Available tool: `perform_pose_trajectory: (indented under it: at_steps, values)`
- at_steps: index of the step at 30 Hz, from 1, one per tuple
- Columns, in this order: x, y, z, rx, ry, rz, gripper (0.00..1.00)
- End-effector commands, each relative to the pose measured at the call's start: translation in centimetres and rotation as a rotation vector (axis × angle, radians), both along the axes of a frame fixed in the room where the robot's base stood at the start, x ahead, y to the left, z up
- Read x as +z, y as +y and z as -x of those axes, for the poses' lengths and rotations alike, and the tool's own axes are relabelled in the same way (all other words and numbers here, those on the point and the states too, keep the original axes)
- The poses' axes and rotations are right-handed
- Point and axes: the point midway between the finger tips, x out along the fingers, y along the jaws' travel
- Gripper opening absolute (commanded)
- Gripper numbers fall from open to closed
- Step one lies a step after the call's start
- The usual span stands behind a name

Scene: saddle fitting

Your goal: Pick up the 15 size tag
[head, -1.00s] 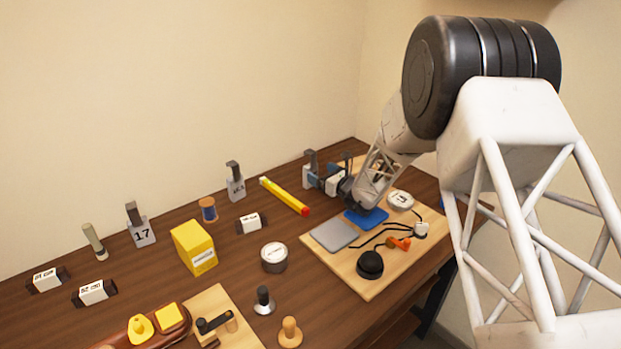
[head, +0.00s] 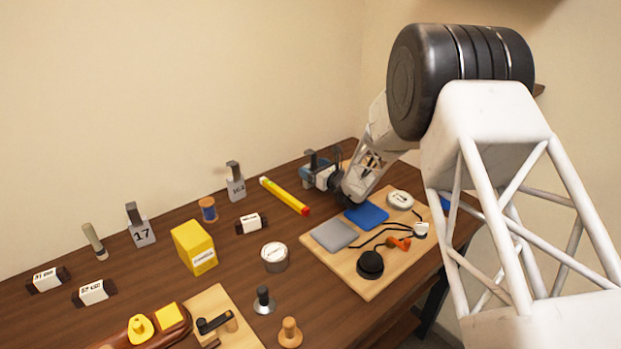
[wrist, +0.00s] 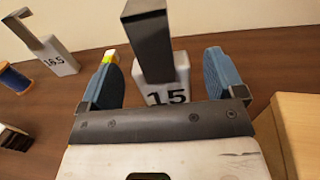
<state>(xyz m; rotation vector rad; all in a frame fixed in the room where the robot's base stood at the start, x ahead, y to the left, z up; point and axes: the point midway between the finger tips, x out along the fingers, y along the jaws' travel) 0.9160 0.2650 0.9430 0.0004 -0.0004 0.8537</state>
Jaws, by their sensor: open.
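The 15 size tag (wrist: 166,97) is a pale grey block with a black "15" and a tall dark hook on top. It stands upright on the table in the wrist view. My gripper (wrist: 161,62) is open, with one blue finger to the left of the tag and one to the right. Gaps show between the tag and both fingers. The lower part of the tag is hidden behind the gripper's dark front edge. In the head view my gripper (head: 319,174) is at the far end of the table and mostly hides the tag.
The 16.5 tag (wrist: 58,58) stands to the left, near a blue spool (wrist: 13,78). A yellow marker with a red end (head: 285,196) lies left of my gripper. A wooden board (head: 372,283) with pads and cables is in front.

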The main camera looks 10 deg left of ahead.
Motion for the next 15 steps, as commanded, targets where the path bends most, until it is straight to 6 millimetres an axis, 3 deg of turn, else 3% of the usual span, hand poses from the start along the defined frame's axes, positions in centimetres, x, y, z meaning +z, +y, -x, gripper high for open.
perform_pose_trajectory:
  at_steps: [9,15]
  values:
    - [0.1,2.5,-2.2,0.001,0.001,0.001,0.88]
    - [0.2,2.8,-2.5,0.0,0.0,0.0,0.88]
